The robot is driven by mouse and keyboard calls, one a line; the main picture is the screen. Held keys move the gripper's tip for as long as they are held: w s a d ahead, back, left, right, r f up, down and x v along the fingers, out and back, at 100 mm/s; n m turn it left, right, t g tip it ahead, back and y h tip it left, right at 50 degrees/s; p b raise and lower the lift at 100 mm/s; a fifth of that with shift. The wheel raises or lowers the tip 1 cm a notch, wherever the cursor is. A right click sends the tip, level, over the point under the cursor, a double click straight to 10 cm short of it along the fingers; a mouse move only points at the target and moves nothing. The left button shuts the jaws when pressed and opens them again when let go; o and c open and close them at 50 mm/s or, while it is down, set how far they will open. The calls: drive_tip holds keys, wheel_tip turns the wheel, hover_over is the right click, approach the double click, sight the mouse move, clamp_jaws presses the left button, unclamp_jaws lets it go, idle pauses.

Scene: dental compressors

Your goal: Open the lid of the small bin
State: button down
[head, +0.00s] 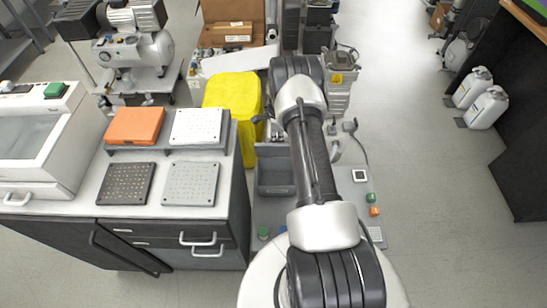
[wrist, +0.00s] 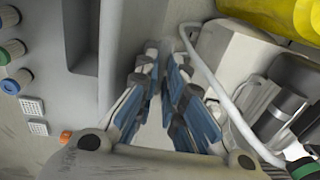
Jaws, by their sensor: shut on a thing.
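My gripper (wrist: 165,62) shows in the wrist view, with its two blue-padded fingers close together around something pale and narrow. I cannot make out what that pale thing is. In the head view my arm hides the gripper. A yellow bin (head: 234,92) stands behind the right end of the bench, and a yellow surface (wrist: 285,14) shows at the upper right of the wrist view, apart from the fingers. I cannot clearly pick out a small bin or its lid. A pale boxy thing (wrist: 235,55) is just right of the fingers.
A bench (head: 140,212) on the left holds an orange box (head: 134,125) and several flat blocks. A compressor (head: 135,48) stands behind it. A grey device with a yellow label (head: 338,86) is beyond my arm. White jugs (head: 486,106) stand at right, with open floor (head: 440,190) before them.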

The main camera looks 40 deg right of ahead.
drive_tip(key=f, duration=0.1)
drive_tip(key=s+f, duration=0.1)
drive_tip(key=f, duration=0.1)
drive_tip(key=shift+a+g, duration=0.1)
drive_tip(key=shift+g, duration=0.2)
drive_tip(key=c, duration=2.3)
unclamp_jaws()
drive_tip(key=shift+s+a, duration=0.15)
drive_tip(key=shift+a, duration=0.15)
drive_tip(key=o, duration=0.3)
drive_tip(key=shift+s+y, duration=0.1)
drive_tip(key=shift+y, duration=0.2)
drive_tip(key=shift+o, duration=1)
drive_tip(key=shift+a, duration=0.1)
drive_tip(key=o, duration=0.5)
drive_tip(key=shift+a+r, duration=0.1)
drive_tip(key=shift+o, duration=0.5)
drive_tip(key=shift+w+f, duration=0.2)
drive_tip(key=shift+w, duration=0.05)
drive_tip(key=shift+d+r, duration=0.15)
drive_tip(key=shift+d, duration=0.05)
drive_tip(key=shift+c, duration=0.4)
